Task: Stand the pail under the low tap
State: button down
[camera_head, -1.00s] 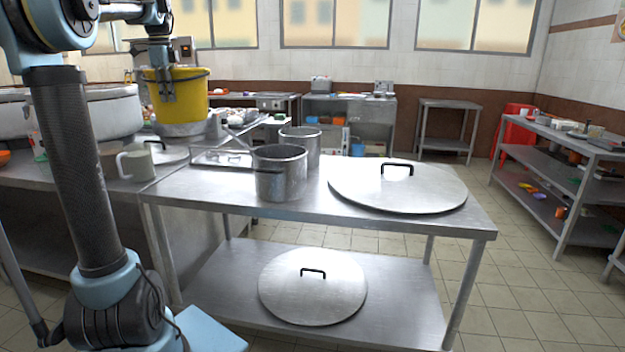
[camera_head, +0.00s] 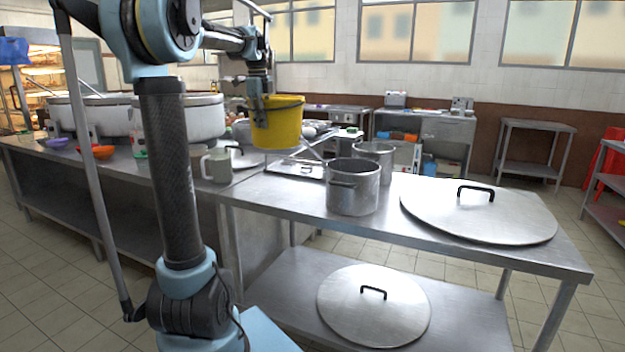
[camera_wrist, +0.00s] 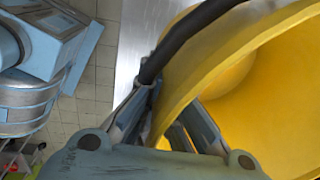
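The yellow pail (camera_head: 279,124) hangs upright from my gripper (camera_head: 259,97), above the far left end of the near steel table. My gripper is shut on the left side of the pail's rim. In the wrist view the fingers (camera_wrist: 168,112) straddle the yellow wall of the pail (camera_wrist: 270,95), and its dark handle crosses beside the left finger. The inside of the pail that shows looks empty. I cannot make out the low tap. Large stockpots (camera_head: 205,118) stand on the left counter, partly behind my arm.
The steel table (camera_head: 275,198) bears a small pot (camera_head: 352,190), another pot (camera_head: 376,160) and a large lid (camera_head: 480,215). A mug (camera_head: 216,166) and bowls (camera_head: 96,152) stand on the left counter (camera_head: 110,166). Another lid (camera_head: 373,308) lies on the lower shelf.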

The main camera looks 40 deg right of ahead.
notch_tip(320, 180, down, 18)
dwell(0.6)
jog(key=c, duration=1.8)
grip_release()
jog(key=shift+r, duration=0.1)
